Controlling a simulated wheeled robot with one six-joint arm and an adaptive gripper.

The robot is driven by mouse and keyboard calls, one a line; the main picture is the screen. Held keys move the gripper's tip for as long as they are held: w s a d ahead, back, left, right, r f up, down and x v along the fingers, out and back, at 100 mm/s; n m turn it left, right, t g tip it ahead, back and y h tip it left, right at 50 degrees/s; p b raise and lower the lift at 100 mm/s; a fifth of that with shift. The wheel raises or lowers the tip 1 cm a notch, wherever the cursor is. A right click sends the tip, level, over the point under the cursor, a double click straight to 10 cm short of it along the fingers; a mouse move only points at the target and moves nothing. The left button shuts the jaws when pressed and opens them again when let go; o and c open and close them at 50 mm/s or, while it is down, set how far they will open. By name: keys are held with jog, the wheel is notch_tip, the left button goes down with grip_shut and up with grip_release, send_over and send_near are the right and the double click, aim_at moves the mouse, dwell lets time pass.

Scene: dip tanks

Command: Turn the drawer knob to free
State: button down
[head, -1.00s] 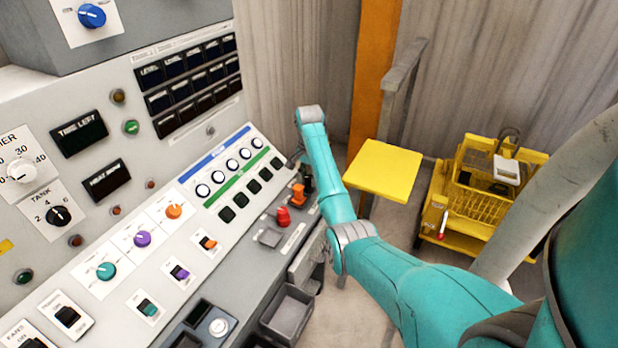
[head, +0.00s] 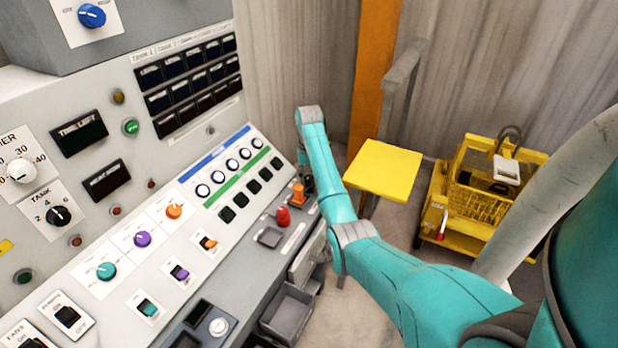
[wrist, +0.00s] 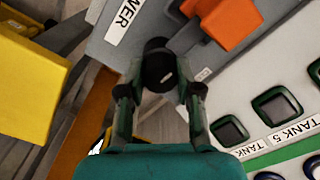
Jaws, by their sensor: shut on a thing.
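A round black knob (wrist: 158,60) with a small pale mark on its face shows in the wrist view, at the end of the grey console near a label ending in "WER". My gripper (wrist: 160,90) has its two dark fingers on either side of the knob and is shut on it. The fingertips sit at the knob's lower sides in this view. In the head view, the gripper end is at the console's right end and is mostly hidden behind my teal arm. Which way the knob's mark is turned is too small to read surely.
An orange switch (wrist: 225,25) stands close to the knob; it also shows in the head view (head: 298,194). A red mushroom button (head: 283,216) is nearby. A yellow platform (head: 384,170) and a yellow cart (head: 480,195) stand to the right. Open grey bins (head: 287,312) are below the console.

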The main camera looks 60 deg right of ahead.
jog(key=shift+n, duration=0.5)
jog(key=c, duration=0.8)
grip_release()
jog(key=shift+o, duration=0.2)
